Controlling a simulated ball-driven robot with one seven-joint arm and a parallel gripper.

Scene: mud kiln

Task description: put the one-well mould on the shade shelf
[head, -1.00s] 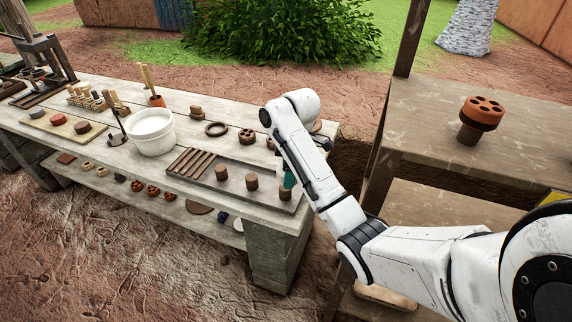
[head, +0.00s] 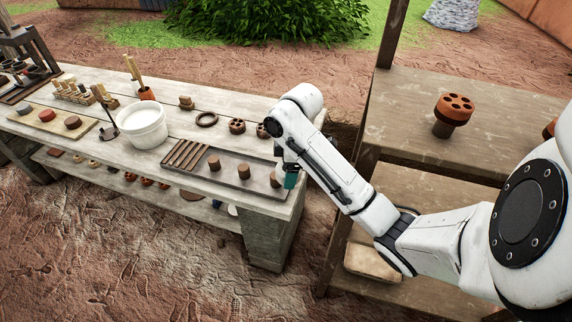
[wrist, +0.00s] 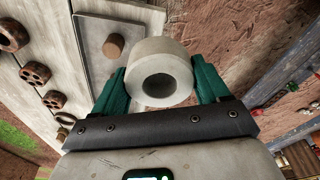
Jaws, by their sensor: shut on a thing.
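The one-well mould is a pale grey, thick round piece (wrist: 155,50) with a single round hole, seen in the wrist view. My gripper (wrist: 160,72) is shut on it, with a teal finger at each side. In the head view my gripper (head: 290,178) hangs by the right end of the long bench, and my arm hides the mould there. The wooden shelf unit (head: 400,125) stands at the right in the head view; I take it as the shade shelf. A terracotta piece with several holes (head: 457,103) rests on a dark stub on its upper board.
The bench (head: 190,195) carries a dark tray (head: 233,180) with stubs, a white bucket (head: 143,125) and several small moulds. The upper board is bare around the terracotta piece. A pale block (head: 372,263) lies on a lower board. A gap separates bench and shelf.

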